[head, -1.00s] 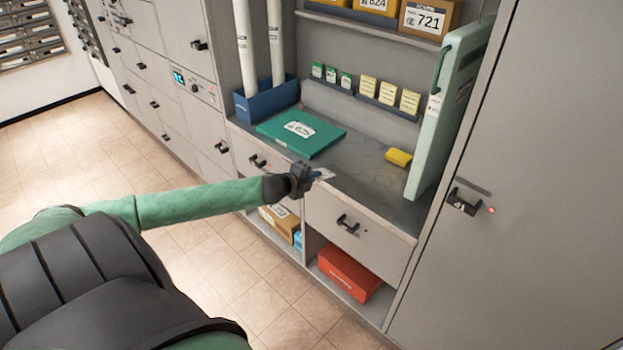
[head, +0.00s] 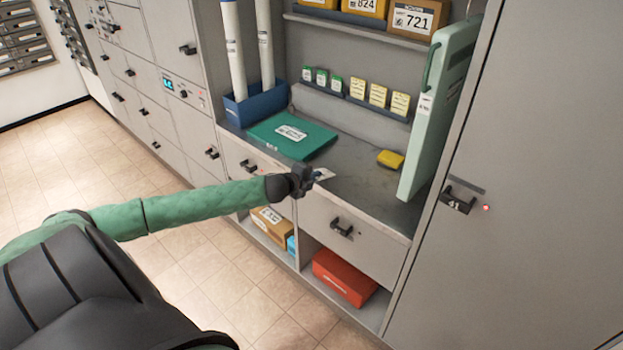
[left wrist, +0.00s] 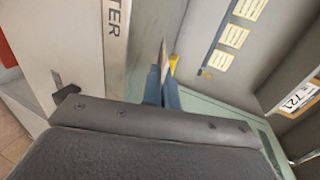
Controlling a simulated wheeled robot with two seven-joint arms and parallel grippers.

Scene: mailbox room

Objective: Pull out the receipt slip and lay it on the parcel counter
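The parcel counter (head: 350,180) is a dark grey worktop above drawers in the head view. My left gripper (head: 312,178) is at its front edge, right of the green folder. A small pale slip (head: 323,174) shows at the fingertips, over the counter. In the left wrist view the blue fingers (left wrist: 162,85) are close together, with a thin pale sliver of the slip (left wrist: 163,54) rising between them, seen nearly edge-on. Whether the slip touches the counter cannot be told. My right gripper is in neither view.
A green folder (head: 291,137) lies on the counter's left part, beside a blue bin (head: 255,106) with white tubes. A yellow object (head: 391,158) lies at the back right, near a pale green upright panel (head: 440,105). Counter between folder and panel is mostly clear.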

